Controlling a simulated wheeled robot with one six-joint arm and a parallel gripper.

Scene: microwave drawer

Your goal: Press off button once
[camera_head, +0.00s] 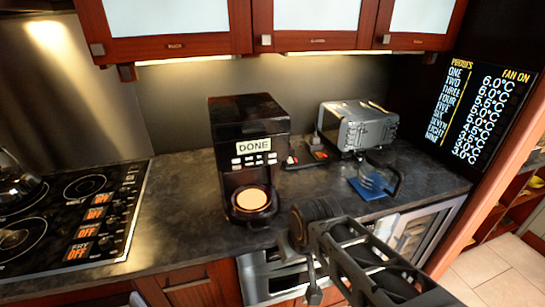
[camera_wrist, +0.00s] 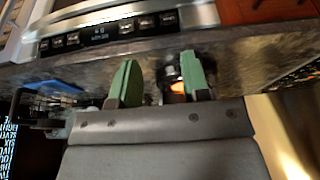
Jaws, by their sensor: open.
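The microwave drawer (camera_head: 262,283) is a silver front under the counter in the head view, partly hidden by my arm. In the wrist view, which looks upside down, its dark control panel (camera_wrist: 102,36) lies at the top left. The panel has a small lit display (camera_wrist: 100,34) and several buttons on both sides. The button labels are too small to read, so I cannot tell which is the off button. My gripper (camera_wrist: 158,68) has two green fingertips, spread apart with nothing held between them. It is apart from the panel. The fingertips are not clear in the head view.
A coffee machine (camera_head: 248,130) showing "DONE" stands on the dark counter (camera_head: 170,210). A toaster-like appliance (camera_head: 358,127) and a glass jug on a blue mat (camera_head: 370,188) are to its right. A stove (camera_head: 75,215) is at left, cabinets (camera_head: 165,30) above.

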